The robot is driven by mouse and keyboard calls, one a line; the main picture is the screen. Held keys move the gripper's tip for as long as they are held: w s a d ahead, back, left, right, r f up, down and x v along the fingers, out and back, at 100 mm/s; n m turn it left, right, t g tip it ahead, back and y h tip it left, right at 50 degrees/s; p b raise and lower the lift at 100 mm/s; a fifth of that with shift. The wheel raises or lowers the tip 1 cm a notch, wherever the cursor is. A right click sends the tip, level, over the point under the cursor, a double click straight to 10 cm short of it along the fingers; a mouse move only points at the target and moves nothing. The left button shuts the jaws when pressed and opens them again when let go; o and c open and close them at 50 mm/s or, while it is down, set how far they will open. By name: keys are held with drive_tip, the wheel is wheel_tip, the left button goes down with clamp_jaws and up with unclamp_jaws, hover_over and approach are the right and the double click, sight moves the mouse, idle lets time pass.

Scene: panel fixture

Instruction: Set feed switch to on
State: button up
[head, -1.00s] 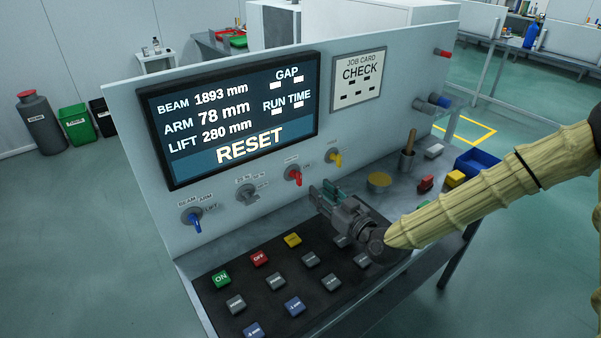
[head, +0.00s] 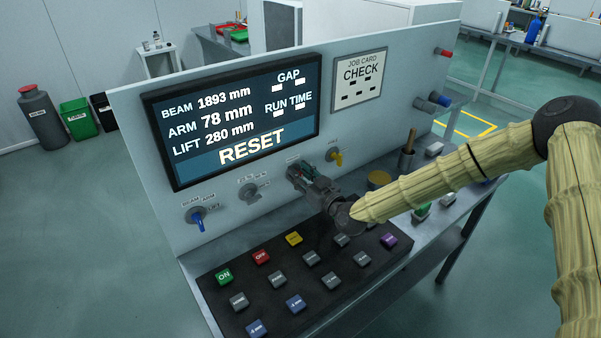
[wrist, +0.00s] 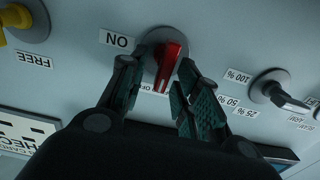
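The red switch (wrist: 167,68) is on the grey panel (wrist: 75,75), with an ON label (wrist: 117,39) on one side and a partly hidden label starting "OF" beside its lower end in the wrist view. Its handle points toward the "OF" label. I take it as the feed switch; its name is not readable. My gripper (wrist: 158,85) is open, with one finger on each side of the red handle and gaps visible between; contact cannot be told. In the head view my gripper (head: 302,174) is at the panel and hides the red switch.
A yellow knob (head: 335,156) is right of my gripper and a grey selector (head: 250,191) left of it. A blue-handled selector (head: 197,219) is further left. The button deck (head: 280,272) lies below, and the screen (head: 235,120) above.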

clamp_jaws()
